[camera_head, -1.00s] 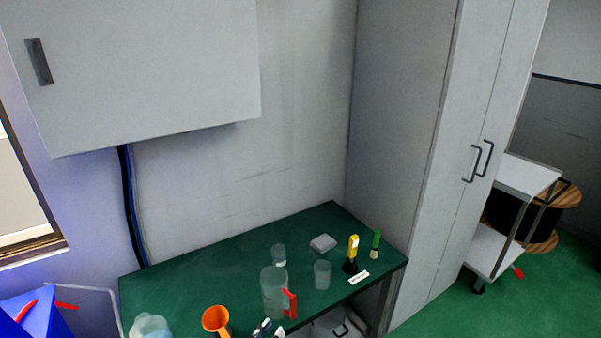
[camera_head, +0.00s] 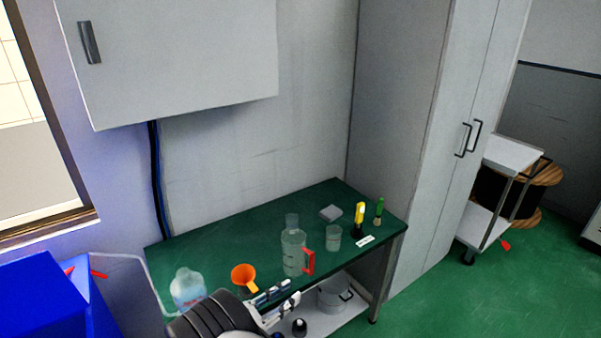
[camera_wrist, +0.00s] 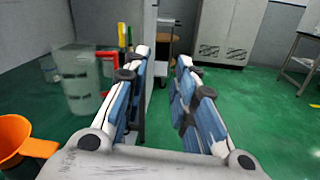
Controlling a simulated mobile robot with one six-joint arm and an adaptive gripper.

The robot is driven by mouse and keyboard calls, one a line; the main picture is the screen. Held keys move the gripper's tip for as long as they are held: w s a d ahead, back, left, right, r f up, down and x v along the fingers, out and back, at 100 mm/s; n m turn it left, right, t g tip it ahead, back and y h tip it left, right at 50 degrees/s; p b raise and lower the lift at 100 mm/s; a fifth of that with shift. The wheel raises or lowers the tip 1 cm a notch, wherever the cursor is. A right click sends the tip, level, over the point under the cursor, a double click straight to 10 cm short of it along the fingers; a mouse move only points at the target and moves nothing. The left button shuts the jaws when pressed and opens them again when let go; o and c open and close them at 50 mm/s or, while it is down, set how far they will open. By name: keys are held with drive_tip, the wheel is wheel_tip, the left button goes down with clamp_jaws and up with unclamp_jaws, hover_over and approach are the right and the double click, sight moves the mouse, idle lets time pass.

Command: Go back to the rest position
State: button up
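My gripper (camera_head: 278,304) shows at the bottom of the head view, in front of the table's front edge. In the wrist view its two blue-padded fingers (camera_wrist: 166,98) stand apart with nothing between them, only green floor behind. The green table (camera_head: 208,250) carries a clear jug with a red handle (camera_head: 293,253), an orange funnel (camera_head: 244,276) and a clear bottle (camera_head: 187,288). The jug (camera_wrist: 75,85) and funnel (camera_wrist: 22,140) also show at the left of the wrist view, apart from the fingers.
A clear beaker (camera_head: 333,238), a yellow tool (camera_head: 359,216) and a green tool (camera_head: 379,209) stand toward the table's right end. A metal pot (camera_head: 333,295) sits on the lower shelf. A tall cabinet (camera_head: 440,150) stands right. Open green floor (camera_head: 500,300) lies at front right.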

drive_tip(key=s+d+r+m+g+y, duration=0.2)
drive_tip(key=s+d+r+m+g, duration=0.35)
drive_tip(key=d+r, duration=0.35)
drive_tip(key=s+d+r+m+g+y, duration=0.1)
drive_tip(key=s+d+r+m+g, duration=0.35)
drive_tip(key=d+r+m, duration=0.35)
drive_tip(key=s+r+m+t+y, duration=0.1)
drive_tip(key=s+r+m+y, duration=0.1)
drive_tip(key=s, duration=0.4)
drive_tip(key=s+r+m+t+y, duration=0.1)
drive_tip(key=s+r+m+y, duration=0.2)
drive_tip(key=s+m+y, duration=0.2)
drive_tip(key=s+d+r+m+t+y, duration=0.1)
drive_tip(key=s+r+m+y, duration=0.1)
drive_tip(key=s, duration=0.6)
drive_tip(key=shift+s+r+m+y, duration=0.15)
drive_tip(key=shift+s+m+y, duration=0.25)
drive_tip(key=shift+m+y, duration=0.5)
drive_tip(key=shift+a+n, duration=0.1)
drive_tip(key=shift+n, duration=0.15)
